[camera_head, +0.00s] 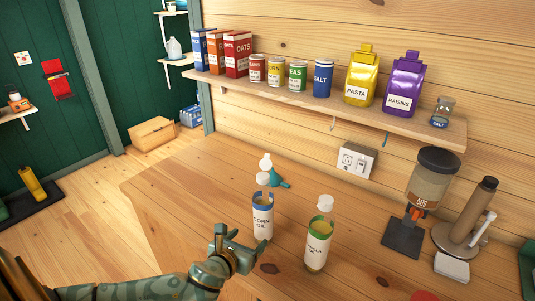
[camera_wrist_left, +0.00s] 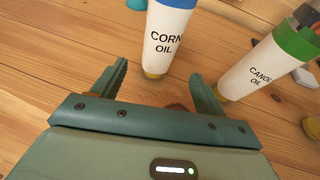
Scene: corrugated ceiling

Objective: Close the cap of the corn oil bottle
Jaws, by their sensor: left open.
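The corn oil bottle (camera_head: 263,222) stands upright on the wooden table, white with a blue band near its top. A pale cap piece (camera_head: 263,178) shows at its top, with another white rounded piece (camera_head: 265,162) just above; whether that one is the raised lid, I cannot tell. My left gripper (camera_head: 238,238) is open and empty, low in front and left of the bottle. In the left wrist view the corn oil bottle (camera_wrist_left: 166,42) stands beyond and between the open fingers (camera_wrist_left: 153,85), apart from them; its top is out of frame. My right gripper is not in view.
A canola oil bottle (camera_head: 318,247) with a green band stands close right of the corn oil. A teal funnel (camera_head: 279,181) lies behind. An oats dispenser (camera_head: 430,180) and brown cylinder (camera_head: 468,215) stand at right. A wall shelf (camera_head: 300,98) holds groceries. The table's left is clear.

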